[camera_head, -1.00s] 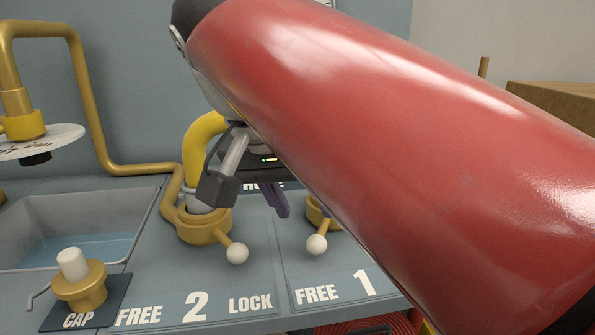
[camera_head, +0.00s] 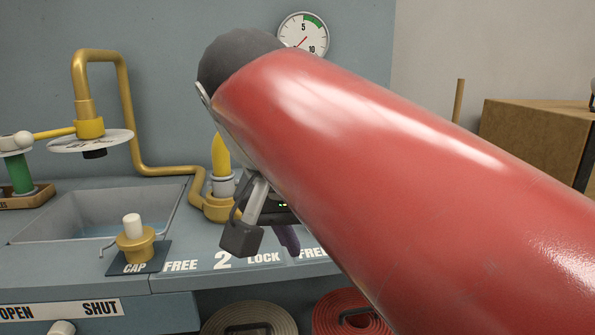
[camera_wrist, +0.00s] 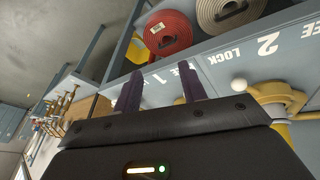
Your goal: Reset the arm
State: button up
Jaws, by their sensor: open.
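My gripper (camera_wrist: 161,88) shows in the wrist view with its two purple fingers apart and nothing between them. My arm runs from the lower right up to the upper middle and then bends down to the gripper, over the counter near the 2 LOCK marking. A yellow-tipped fitting (camera_head: 221,157) stands upright on a brass base behind my wrist, apart from the fingers as far as I can see.
A sink (camera_head: 150,220) and a brass cap (camera_head: 135,243) on a dark plate lie left. A white disc (camera_head: 85,142) hangs under a bent brass pipe. A gauge (camera_head: 303,35) is on the wall, a brown box (camera_head: 535,138) right. Coiled hoses (camera_head: 250,318) sit below the counter.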

jog(key=s+d+f+n+t+y, duration=0.1)
jog(key=s+d+f, duration=0.1)
jog(key=d+f, duration=0.4)
jog(key=s+d+f+n+y, duration=0.1)
jog(key=d+f, duration=0.6)
jog(key=f, duration=0.9)
jog(key=s+y, duration=0.1)
jog(key=s, duration=0.1)
jog(key=shift+s+d+t, duration=0.3)
jog(key=shift+s+t, duration=0.05)
jog(key=shift+t, duration=0.05)
